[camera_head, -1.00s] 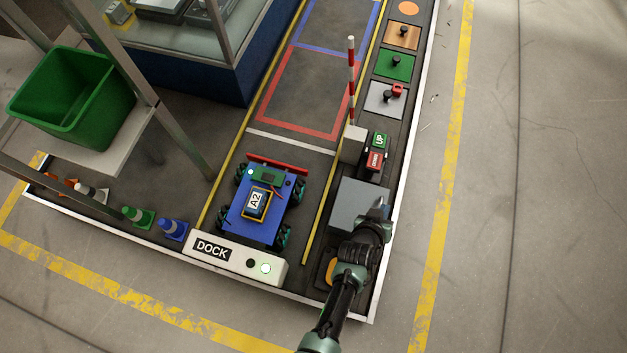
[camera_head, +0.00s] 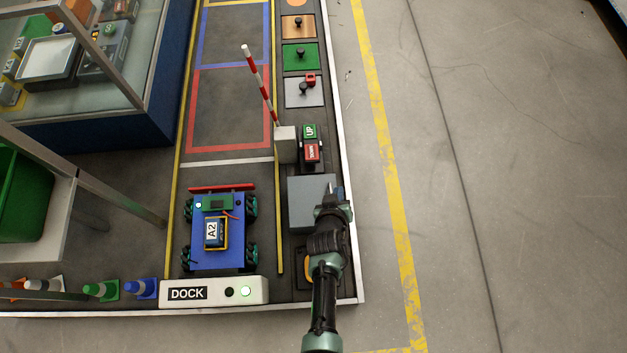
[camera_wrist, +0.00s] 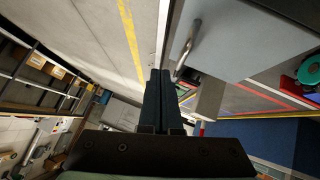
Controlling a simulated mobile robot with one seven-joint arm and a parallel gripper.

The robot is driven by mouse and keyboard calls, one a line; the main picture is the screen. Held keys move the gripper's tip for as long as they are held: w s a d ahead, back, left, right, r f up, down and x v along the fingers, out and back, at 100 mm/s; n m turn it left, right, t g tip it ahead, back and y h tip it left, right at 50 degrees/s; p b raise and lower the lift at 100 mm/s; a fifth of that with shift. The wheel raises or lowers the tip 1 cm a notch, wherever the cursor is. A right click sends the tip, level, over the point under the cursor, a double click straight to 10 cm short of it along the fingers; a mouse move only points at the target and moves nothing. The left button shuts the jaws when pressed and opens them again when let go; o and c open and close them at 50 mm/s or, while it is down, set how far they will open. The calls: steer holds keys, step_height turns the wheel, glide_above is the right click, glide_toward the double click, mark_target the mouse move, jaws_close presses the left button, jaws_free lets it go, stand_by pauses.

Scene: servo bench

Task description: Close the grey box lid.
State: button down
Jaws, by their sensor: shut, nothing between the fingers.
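The grey box (camera_head: 304,205) stands at the right side of the dark track in the head view. Its top looks like one flat grey face, with no opening visible; part of it is hidden behind my arm. In the wrist view a grey panel (camera_wrist: 245,38) with a curved metal handle (camera_wrist: 187,50) fills the upper right. My gripper (camera_head: 336,191) is over the right edge of the box in the head view. In the wrist view my gripper (camera_wrist: 160,74) has its fingers together and empty, just left of the handle's lower end. I cannot tell whether they touch it.
A post with a striped barrier pole (camera_head: 259,82) and the UP and DOWN buttons (camera_head: 311,141) stand just beyond the box. A blue wheeled cart (camera_head: 217,250) sits left of it, behind the white DOCK bar (camera_head: 213,292). The floor to the right is clear.

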steer(key=s+d+r+p, duration=0.2)
steer(key=s+r+p, duration=0.4)
steer(key=r, duration=0.3)
steer(key=shift+s+p, duration=0.4)
steer(key=shift+p, duration=0.4)
